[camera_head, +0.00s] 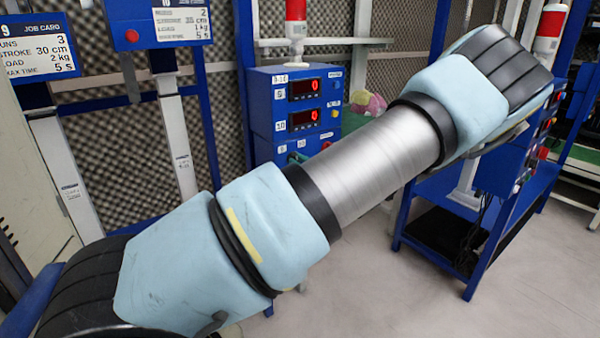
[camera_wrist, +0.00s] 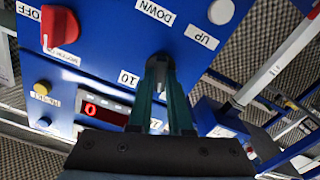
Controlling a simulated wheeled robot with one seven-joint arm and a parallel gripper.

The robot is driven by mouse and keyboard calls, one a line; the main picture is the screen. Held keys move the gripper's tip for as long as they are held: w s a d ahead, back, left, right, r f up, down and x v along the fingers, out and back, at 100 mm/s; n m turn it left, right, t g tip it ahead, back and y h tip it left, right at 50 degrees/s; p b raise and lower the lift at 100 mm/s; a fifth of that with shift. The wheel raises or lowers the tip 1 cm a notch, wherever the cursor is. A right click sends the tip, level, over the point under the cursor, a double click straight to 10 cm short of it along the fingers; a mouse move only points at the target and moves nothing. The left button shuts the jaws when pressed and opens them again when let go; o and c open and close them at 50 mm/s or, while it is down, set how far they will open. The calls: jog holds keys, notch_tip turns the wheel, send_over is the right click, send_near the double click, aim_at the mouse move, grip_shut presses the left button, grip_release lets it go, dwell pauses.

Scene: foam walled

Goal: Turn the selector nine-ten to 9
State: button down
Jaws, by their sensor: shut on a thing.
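The selector nine-ten (camera_wrist: 158,62) is a dark knob on a blue panel in the wrist view, with a white "10" label (camera_wrist: 128,78) just left of it. My gripper (camera_wrist: 161,72) reaches up to it with two teal fingers and is shut on it. The fingers and knob hide part of the panel, and I see no "9" label in this view. Which way the knob points is hard to tell.
On the panel are a red knob (camera_wrist: 60,26) by "OFF", "DOWN" and "UP" labels, a grey button (camera_wrist: 221,11), a yellow button (camera_wrist: 42,87) and a red display (camera_wrist: 92,109) reading 0. Job cards (camera_head: 38,56) hang at left. A blue bench (camera_head: 490,225) stands right.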

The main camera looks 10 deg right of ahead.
jog(key=shift+f+n+b, duration=0.1)
jog(key=shift+n+b, duration=0.7)
jog(key=shift+n, duration=0.1)
jog(key=c, duration=0.8)
grip_release()
jog(key=shift+c, duration=0.2)
jog(key=b+v, duration=0.1)
jog(key=v, duration=1)
jog(key=shift+b, duration=0.4)
